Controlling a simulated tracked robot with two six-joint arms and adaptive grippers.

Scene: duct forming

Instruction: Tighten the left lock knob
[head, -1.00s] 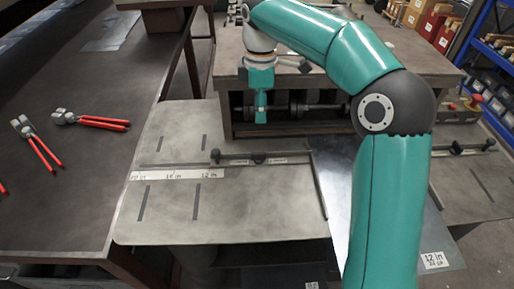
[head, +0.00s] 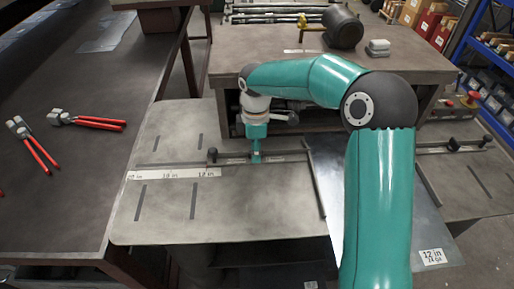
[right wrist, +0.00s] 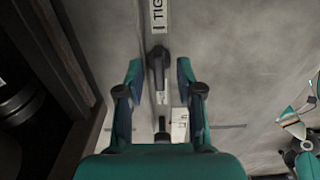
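My right gripper (head: 256,157) points down at the middle of this bar and hides the bar's middle knob in the head view. In the right wrist view, a black lever-shaped knob (right wrist: 158,68) sits on the bar between the two fingers of my right gripper (right wrist: 159,72). The fingers stand apart on either side of it, with gaps showing. A label reading "TIG…" (right wrist: 158,14) lies beyond the knob. My left gripper is not seen.
A white measuring strip (head: 175,174) lies in front of the bar. A second bar with a knob (head: 455,147) is on the right wing. A heavy workbench (head: 290,70) stands behind. Red-handled tools (head: 98,123) lie on the dark table at left.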

